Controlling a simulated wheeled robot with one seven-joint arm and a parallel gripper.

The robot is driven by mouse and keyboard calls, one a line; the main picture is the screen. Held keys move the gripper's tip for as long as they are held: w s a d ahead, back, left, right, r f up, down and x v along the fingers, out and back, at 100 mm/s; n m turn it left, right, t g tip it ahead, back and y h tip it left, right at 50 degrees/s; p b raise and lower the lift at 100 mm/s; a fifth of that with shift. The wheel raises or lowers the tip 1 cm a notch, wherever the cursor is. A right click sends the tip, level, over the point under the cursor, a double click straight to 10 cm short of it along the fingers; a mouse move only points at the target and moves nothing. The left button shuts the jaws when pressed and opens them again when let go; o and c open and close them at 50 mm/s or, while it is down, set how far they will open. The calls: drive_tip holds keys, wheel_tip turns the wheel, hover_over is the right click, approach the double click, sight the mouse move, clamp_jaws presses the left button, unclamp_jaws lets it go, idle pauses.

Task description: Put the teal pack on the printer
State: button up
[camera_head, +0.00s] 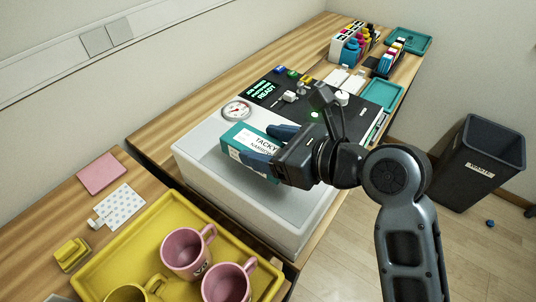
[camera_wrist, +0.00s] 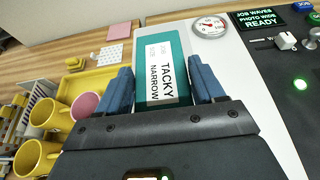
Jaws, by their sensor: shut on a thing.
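The teal pack (camera_head: 243,146) is a teal and white box with a label reading "TACKY NARROW". My gripper (camera_head: 265,146) is shut on it, with a blue finger on each side. The pack and fingers also show in the wrist view, the pack (camera_wrist: 163,62) between the two fingertips of my gripper (camera_wrist: 160,85). The printer (camera_head: 190,151) is a wide light grey machine with a dark control panel. The pack is over the printer's light top, left of the panel; I cannot tell whether it touches the surface.
A round gauge (camera_head: 236,110) and a display reading "READY" (camera_head: 265,88) are on the printer beyond the pack. A yellow tray (camera_head: 103,269) with pink and yellow mugs stands at the front left. Ink bottles (camera_head: 351,50) and teal trays (camera_head: 381,95) are at the back. A bin (camera_head: 478,160) stands right.

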drive_tip(key=shift+f, duration=1.6)
drive_tip(key=shift+f, duration=0.1)
drive_tip(key=o, duration=1.3)
drive_tip(key=shift+f, duration=0.1)
drive_tip(key=shift+c, duration=0.2)
drive_tip(key=shift+s+d+r, duration=0.1)
drive_tip(key=shift+d+r, duration=0.05)
drive_tip(key=shift+r, duration=0.05)
drive_tip(key=v, duration=1.1)
drive_tip(key=shift+s+d+r, duration=0.15)
drive_tip(key=shift+s+r, duration=0.05)
drive_tip(key=shift+r, duration=0.05)
